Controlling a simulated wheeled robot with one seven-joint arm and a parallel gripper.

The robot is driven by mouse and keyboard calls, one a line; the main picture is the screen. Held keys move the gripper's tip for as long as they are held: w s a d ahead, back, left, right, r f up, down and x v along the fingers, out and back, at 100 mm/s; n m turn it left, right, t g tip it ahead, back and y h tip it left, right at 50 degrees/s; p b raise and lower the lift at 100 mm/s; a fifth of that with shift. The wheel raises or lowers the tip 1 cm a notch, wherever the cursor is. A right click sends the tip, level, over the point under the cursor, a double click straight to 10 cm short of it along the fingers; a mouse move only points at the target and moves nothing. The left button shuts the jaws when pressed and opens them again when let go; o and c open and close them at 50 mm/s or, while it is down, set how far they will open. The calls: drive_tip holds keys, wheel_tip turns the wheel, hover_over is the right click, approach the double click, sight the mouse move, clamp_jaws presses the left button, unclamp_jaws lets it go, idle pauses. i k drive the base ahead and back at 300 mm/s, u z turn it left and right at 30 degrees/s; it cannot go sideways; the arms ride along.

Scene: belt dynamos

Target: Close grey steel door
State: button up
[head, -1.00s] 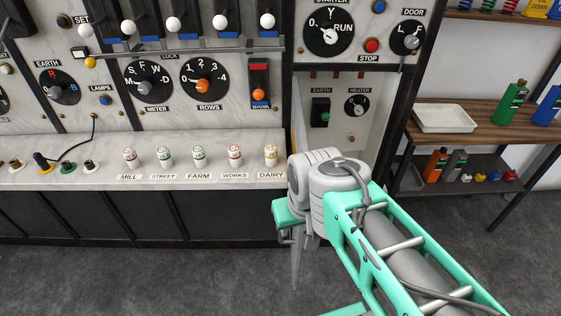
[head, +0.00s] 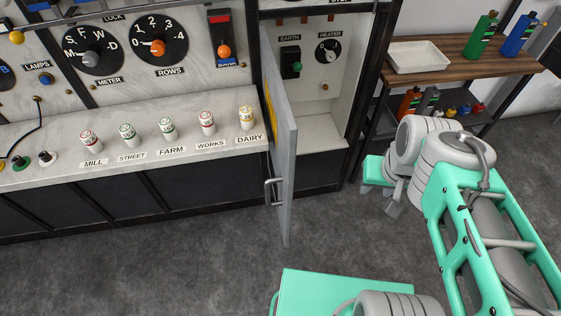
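The grey steel door (head: 286,165) stands swung out from the cabinet, hinged at the left side of the open compartment (head: 322,100). I see it nearly edge-on. Its bar handle (head: 271,191) shows on the left side, with part of a yellow label above it. My gripper (head: 379,200) is right of the door and apart from it, over the floor in front of the cabinet's right end. My wrist hides much of it, so I cannot tell how far its fingers are apart.
The marble counter (head: 60,137) carries several labelled plugs left of the door. A wooden shelf (head: 455,50) with a white tray (head: 419,57) and bottles stands at the right. Grey floor (head: 180,250) is clear in front of the cabinet.

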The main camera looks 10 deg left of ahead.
sight(282, 127)
drive_tip(key=k, duration=0.65)
drive_tip(key=u, duration=0.65)
drive_tip(key=i, duration=0.5)
drive_tip(key=u, duration=1.7)
drive_tip(key=k, duration=0.2)
drive_tip(key=u, duration=0.8)
drive_tip(key=i, duration=0.3)
drive_tip(key=z, duration=0.4)
